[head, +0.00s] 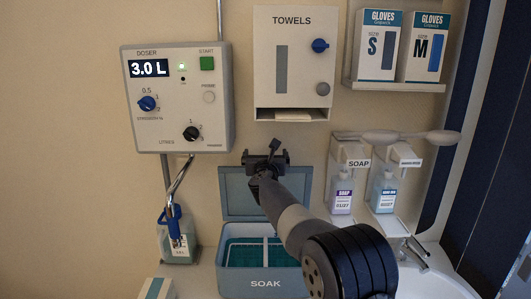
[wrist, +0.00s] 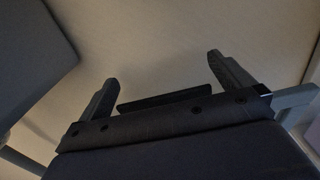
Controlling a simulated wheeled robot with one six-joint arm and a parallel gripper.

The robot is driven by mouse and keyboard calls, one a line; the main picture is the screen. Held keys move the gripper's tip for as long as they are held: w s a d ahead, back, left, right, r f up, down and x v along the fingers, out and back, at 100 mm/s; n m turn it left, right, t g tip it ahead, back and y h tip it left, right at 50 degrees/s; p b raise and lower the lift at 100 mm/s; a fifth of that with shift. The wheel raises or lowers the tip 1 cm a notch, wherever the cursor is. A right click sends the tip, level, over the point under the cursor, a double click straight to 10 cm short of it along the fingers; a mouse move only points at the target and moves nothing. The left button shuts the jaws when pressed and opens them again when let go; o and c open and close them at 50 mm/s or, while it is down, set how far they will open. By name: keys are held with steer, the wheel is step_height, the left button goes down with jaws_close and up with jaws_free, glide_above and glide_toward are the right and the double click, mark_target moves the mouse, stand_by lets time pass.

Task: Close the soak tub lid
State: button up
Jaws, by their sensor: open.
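The soak tub (head: 263,284) is a blue-grey box marked SOAK on the counter in the head view. Its lid (head: 234,196) stands up open at the back, against the wall. Inside the tub is a teal tray with a white divider; my arm hides its right part. My gripper (head: 265,158) is at the top edge of the lid, in front of it or over it; I cannot tell whether it touches. In the wrist view my gripper (wrist: 165,88) shows two dark fingers spread apart with nothing between them, facing the beige wall.
A doser box (head: 178,98) reading 3.0 L and a towel dispenser (head: 291,65) hang on the wall. A bottle (head: 178,243) under the doser's spout stands left of the tub. Soap dispensers (head: 345,185) and a sink (head: 432,283) are at the right.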

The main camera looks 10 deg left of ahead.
steer(key=shift+c, duration=0.2)
steer(key=c, duration=1.3)
steer(key=shift+o, duration=0.2)
steer(key=shift+s+f+b, duration=0.15)
steer(key=shift+f+b, duration=0.05)
steer(key=shift+b, duration=0.4)
